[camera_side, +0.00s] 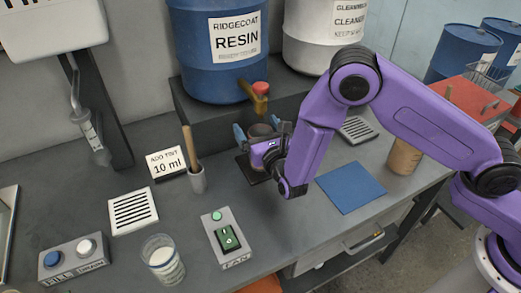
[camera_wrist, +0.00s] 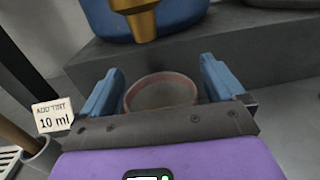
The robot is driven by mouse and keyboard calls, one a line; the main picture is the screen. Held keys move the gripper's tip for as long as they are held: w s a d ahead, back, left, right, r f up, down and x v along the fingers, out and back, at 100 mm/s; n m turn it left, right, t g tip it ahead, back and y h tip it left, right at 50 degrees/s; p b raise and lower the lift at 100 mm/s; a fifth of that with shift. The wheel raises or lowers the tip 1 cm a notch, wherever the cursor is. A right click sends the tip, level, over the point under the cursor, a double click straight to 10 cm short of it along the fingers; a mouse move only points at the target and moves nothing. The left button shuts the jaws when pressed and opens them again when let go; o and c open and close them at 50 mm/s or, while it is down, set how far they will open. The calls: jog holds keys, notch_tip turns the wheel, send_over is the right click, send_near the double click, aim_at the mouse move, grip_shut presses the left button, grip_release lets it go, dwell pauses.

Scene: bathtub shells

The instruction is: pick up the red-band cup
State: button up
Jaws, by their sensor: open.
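A cup (camera_wrist: 160,90) with a reddish rim band shows in the wrist view, between the two blue fingers of my gripper (camera_wrist: 160,70). Its inside looks grey and its lower part is hidden by my gripper body. Small gaps show between the cup and the fingers, so the jaws stand open around it. In the side view, my gripper (camera_side: 259,133) is in front of the same cup (camera_side: 261,130), which stands on a dark plate (camera_side: 246,172) below the resin drum's tap.
The blue resin drum (camera_side: 213,75) with its brass tap (camera_side: 256,98) overhangs the cup from a raised ledge. A holder with a wooden stick (camera_side: 197,181) and a sign (camera_side: 166,163) stand left. A fan switch box (camera_side: 228,238) and a blue mat (camera_side: 350,187) lie nearer the front.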

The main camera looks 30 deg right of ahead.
jog(key=c, duration=1.6)
jog(key=shift+r, duration=0.1)
jog(key=shift+c, duration=0.2)
